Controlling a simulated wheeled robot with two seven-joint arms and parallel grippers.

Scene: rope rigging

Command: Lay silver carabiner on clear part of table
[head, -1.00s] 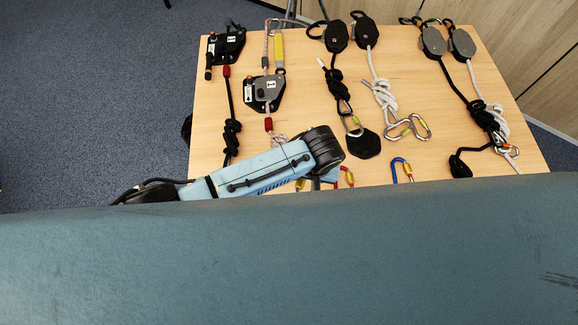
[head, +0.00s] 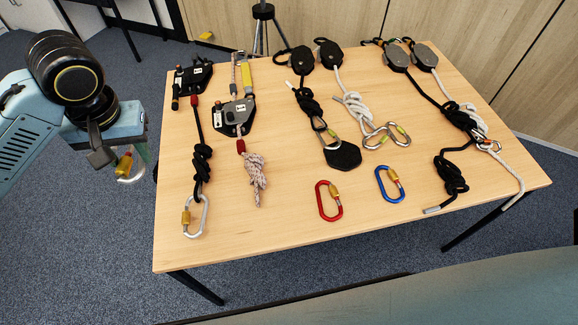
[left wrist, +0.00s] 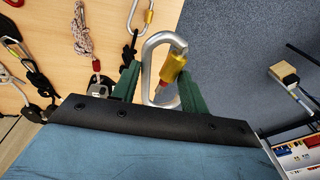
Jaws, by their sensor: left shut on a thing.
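My left gripper (head: 118,158) hangs in the air off the left edge of the table (head: 275,235). It is shut on a silver carabiner (left wrist: 149,55) with a gold sleeve. The carabiner sits between the green fingers in the left wrist view and pokes out beyond them; it also shows below the gripper in the head view (head: 124,163). A second silver carabiner (head: 196,216) lies on the table's front left, joined to a black knotted rope (head: 202,165). My right gripper is not in view.
A red carabiner (head: 329,201) and a blue carabiner (head: 390,184) lie near the front. A pale rope bundle (head: 254,178) lies left of them. Devices, pulleys and ropes fill the back and right. Bare wood shows along the front edge and between red carabiner and pale rope.

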